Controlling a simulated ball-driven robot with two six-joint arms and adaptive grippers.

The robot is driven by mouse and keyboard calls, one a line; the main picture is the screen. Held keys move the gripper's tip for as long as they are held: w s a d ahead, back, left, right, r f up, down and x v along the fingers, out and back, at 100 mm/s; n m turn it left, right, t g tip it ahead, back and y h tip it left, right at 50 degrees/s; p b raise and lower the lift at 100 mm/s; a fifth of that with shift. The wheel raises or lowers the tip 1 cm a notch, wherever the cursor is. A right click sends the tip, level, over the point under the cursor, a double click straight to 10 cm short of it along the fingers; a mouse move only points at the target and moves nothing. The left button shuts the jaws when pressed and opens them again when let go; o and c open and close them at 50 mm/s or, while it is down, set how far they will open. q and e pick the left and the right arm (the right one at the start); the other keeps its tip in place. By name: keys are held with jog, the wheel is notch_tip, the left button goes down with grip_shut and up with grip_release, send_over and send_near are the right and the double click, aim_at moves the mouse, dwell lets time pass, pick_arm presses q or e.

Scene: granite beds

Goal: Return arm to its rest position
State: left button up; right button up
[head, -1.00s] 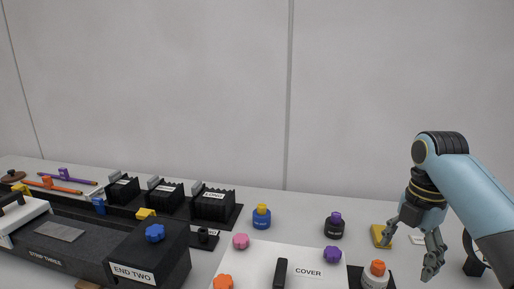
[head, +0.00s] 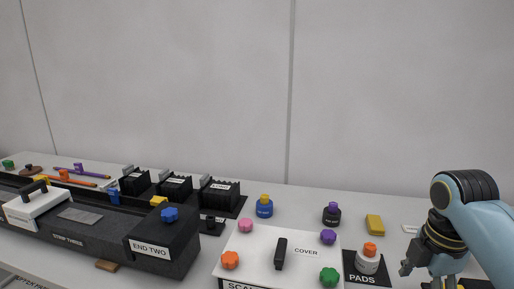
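My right arm comes in from the right edge of the head view. My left gripper is not in view.
A white cover plate (head: 258,262) with coloured knobs and a black handle lies left of the gripper. A blue jar (head: 264,207) and a black jar (head: 332,214) stand behind it. The long black granite bed (head: 100,236) fills the left. Black slotted racks (head: 218,195) stand behind the bed.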

jog(key=s+a+r+m+t, duration=0.1)
jog(key=s+m, duration=0.8)
jog(key=s, duration=0.2)
jog(key=s+a+r+m+t, duration=0.2)
jog(key=s+m, duration=0.7)
jog(key=s, duration=0.2)
notch_tip(320, 180, down, 36)
jog(key=s+d+g+b, duration=0.2)
jog(key=d+b, duration=0.1)
jog(key=b, duration=0.6)
pick_arm(q)
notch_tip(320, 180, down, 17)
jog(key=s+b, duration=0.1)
jog(key=b, duration=0.6)
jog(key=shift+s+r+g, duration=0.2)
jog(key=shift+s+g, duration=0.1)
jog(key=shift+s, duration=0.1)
pick_arm(e)
jog(key=s+f, duration=1.8)
jog(key=f, duration=0.4)
jog(key=shift+d+g, duration=0.35)
jog(key=shift+g, duration=0.05)
